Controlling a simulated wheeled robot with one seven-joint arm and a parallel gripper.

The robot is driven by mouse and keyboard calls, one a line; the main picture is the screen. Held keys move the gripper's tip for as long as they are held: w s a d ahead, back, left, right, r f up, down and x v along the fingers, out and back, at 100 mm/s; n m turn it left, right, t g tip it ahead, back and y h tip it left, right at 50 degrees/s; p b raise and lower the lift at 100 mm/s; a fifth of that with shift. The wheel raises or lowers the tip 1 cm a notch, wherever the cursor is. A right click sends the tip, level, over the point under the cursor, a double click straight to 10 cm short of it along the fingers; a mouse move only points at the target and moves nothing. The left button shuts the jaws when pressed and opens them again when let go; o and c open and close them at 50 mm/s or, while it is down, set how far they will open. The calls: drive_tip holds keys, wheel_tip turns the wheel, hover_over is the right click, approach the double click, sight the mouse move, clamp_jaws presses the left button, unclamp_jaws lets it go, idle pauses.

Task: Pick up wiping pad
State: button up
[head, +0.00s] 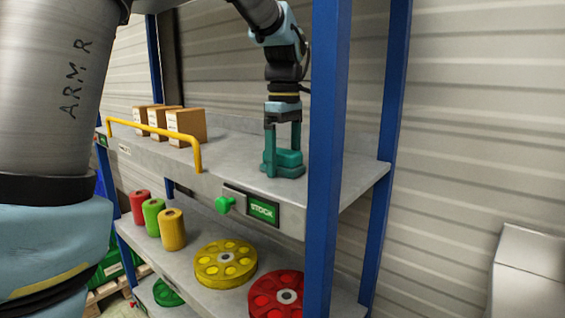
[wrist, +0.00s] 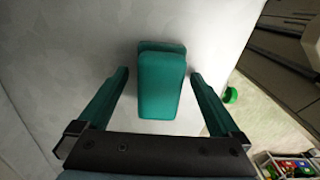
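The wiping pad is a teal block with a wider base. It sits on the grey upper shelf in the head view (head: 290,158) and in the middle of the wrist view (wrist: 161,88). My gripper (head: 281,156) points down at it, with its teal fingers low by the pad. In the wrist view my gripper (wrist: 158,75) is open, with one finger on each side of the pad and a visible gap at both sides. The pad is not gripped. In the head view the near finger overlaps the pad, so their exact contact is hard to tell.
A blue shelf post (head: 327,130) stands right of my gripper. A yellow rail (head: 155,131) and several cardboard boxes (head: 187,125) are on the shelf to the left. A green knob (head: 225,204) juts from the front edge. The lower shelf holds spools (head: 172,229) and discs (head: 224,264).

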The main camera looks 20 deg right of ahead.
sight(284, 151)
drive_tip(key=c, duration=1.3)
drive_tip(key=shift+r, duration=0.1)
drive_tip(key=shift+c, duration=0.2)
wheel_tip(284, 151, up, 10)
drive_tip(key=shift+f+b, duration=0.1)
drive_tip(key=shift+b, duration=0.3)
drive_tip(key=o, duration=0.8)
drive_tip(key=c, duration=0.6)
